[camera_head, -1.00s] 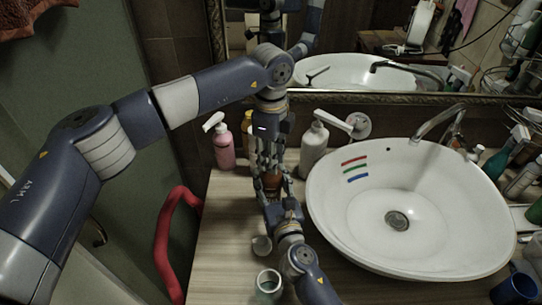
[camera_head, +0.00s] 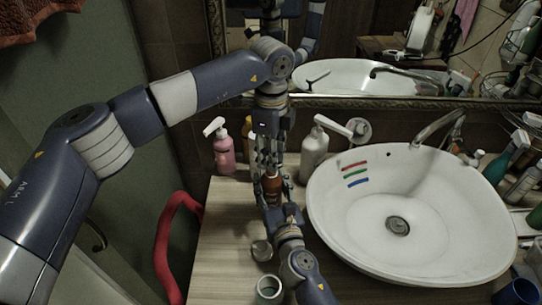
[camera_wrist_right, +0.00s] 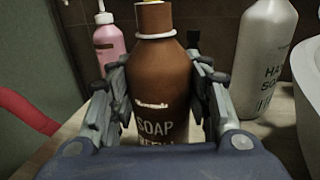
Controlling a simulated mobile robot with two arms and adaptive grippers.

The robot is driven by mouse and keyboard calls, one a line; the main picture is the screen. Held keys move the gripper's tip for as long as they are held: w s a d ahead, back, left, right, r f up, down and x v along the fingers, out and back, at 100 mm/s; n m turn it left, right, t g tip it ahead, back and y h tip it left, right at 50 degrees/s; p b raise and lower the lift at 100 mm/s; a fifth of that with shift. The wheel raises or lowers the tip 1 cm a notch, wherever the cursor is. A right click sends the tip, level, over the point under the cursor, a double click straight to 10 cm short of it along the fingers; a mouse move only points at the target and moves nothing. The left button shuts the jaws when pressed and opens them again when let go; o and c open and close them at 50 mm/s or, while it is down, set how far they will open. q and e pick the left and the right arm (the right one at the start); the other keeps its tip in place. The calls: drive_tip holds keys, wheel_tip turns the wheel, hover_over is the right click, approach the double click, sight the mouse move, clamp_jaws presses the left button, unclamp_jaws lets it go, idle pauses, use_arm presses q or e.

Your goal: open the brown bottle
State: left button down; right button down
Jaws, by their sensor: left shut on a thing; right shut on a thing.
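The brown bottle (camera_head: 272,188), labelled as soap, stands upright on the counter left of the basin. In the right wrist view the bottle (camera_wrist_right: 160,90) has a white ring round its neck and a brown top part (camera_wrist_right: 153,18). My right gripper (camera_head: 272,196) is shut on the bottle's body, one finger on each side, as the wrist view also shows (camera_wrist_right: 160,100). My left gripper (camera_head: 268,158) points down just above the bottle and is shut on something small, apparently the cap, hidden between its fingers. No left finger is clear in the wrist view.
A pink pump bottle (camera_head: 222,150) and a yellow one (camera_head: 247,135) stand behind left, a white pump bottle (camera_head: 313,152) behind right. The white basin (camera_head: 450,255) is close on the right. A jar (camera_head: 268,289) and a small round item (camera_head: 261,250) are in front.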

use_arm(q)
drive_tip(key=shift+r, duration=2)
use_arm(e)
drive_tip(key=c, duration=0.7)
unclamp_jaws()
drive_tip(key=shift+c, duration=0.2)
